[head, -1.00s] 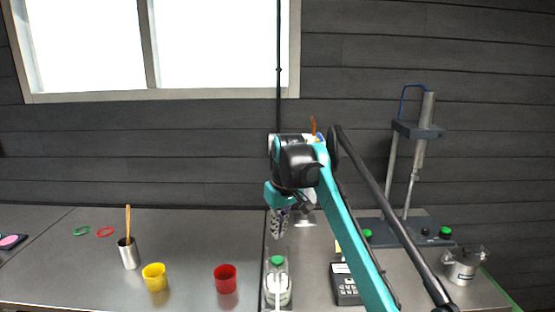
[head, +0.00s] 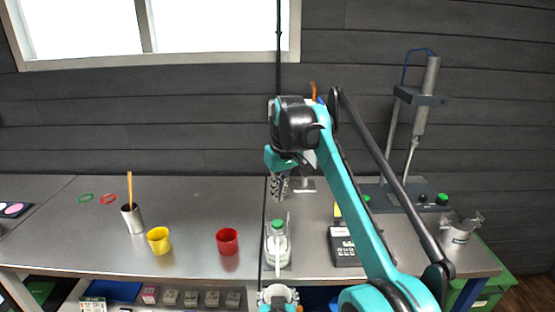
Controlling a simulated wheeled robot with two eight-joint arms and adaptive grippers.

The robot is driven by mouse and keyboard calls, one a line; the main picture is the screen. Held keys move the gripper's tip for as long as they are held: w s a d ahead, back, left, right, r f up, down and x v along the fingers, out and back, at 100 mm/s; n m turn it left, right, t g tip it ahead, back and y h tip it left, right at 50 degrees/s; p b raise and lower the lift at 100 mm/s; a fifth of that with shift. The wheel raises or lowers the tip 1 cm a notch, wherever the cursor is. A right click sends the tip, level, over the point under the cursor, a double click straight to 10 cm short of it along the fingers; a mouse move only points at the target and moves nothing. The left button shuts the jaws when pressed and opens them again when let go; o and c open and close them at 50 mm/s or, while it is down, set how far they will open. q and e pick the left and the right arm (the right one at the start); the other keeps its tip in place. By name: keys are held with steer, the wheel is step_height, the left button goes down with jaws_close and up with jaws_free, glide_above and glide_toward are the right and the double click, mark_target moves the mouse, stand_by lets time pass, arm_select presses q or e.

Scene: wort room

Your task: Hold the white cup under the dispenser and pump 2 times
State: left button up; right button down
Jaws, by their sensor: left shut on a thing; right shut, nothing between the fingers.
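The dispenser (head: 277,246) is a clear bottle with a green top and pale contents, upright on a small tray at the bench front. A thin white spout points down toward the front. My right gripper (head: 278,188) is shut and empty, fingers down, above the green top with a gap between. My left gripper (head: 279,301) is at the bottom edge, largely cut off. It is shut on the white cup (head: 279,289), whose round rim shows below the spout, in front of the bench. The cup's lower part is out of view.
A red cup (head: 227,241), a yellow cup (head: 159,240) and a metal holder with a stick (head: 132,218) stand left. A dark device (head: 344,247) and a metal pot (head: 459,230) stand right. My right arm crosses the right side.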

arm_select(q)
steer(key=shift+s, duration=2.35)
steer(key=shift+a, duration=0.1)
